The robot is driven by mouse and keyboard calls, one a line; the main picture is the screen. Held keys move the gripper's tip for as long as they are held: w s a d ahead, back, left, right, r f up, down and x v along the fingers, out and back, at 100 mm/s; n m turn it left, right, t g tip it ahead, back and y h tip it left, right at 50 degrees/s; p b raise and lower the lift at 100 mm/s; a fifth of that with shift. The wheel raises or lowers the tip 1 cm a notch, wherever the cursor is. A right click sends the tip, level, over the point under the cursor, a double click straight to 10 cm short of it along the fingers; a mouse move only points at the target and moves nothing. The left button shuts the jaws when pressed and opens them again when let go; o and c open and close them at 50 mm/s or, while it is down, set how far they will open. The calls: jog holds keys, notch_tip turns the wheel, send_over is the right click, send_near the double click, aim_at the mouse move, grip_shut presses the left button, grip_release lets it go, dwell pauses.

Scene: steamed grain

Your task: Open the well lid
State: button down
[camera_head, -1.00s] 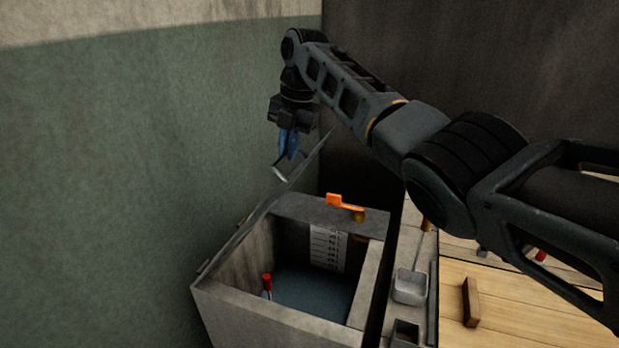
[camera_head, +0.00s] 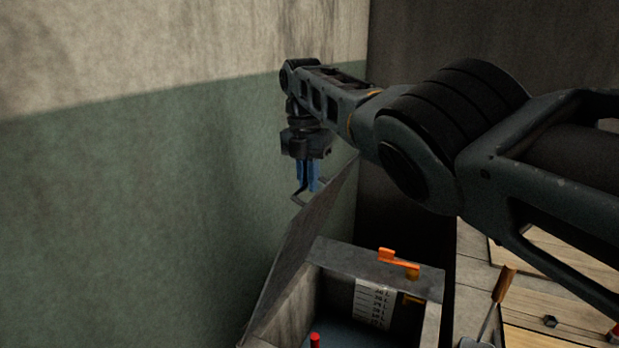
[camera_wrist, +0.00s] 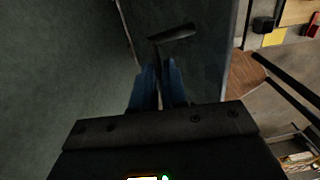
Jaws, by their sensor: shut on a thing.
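The well lid (camera_head: 297,245) is a grey panel hinged on the left side of the concrete well (camera_head: 362,261). It stands steeply raised, close to the green wall, and the well's inside shows. My gripper (camera_head: 307,187), with blue fingers, is at the lid's upper edge, shut on the dark lid handle (camera_head: 297,198). In the wrist view my blue fingers (camera_wrist: 159,88) are close together, with the handle (camera_wrist: 172,34) reaching out past their tips. The exact grip on the handle is partly hidden by the fingers.
Inside the well are a white scale (camera_head: 373,304) and a red-tipped item (camera_head: 314,340). An orange lever (camera_head: 398,261) sits on the well's rim. A wooden worktop (camera_head: 560,306) lies to the right. The wall (camera_head: 130,220) is close on the left.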

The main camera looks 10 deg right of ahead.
jog(key=shift+s+a+f, duration=0.15)
jog(key=shift+a+f, duration=0.1)
jog(key=shift+f, duration=0.15)
jog(key=c, duration=1.2)
grip_release()
jog(key=shift+r, duration=0.1)
jog(key=shift+o, duration=0.2)
jog(key=shift+d+r, duration=0.1)
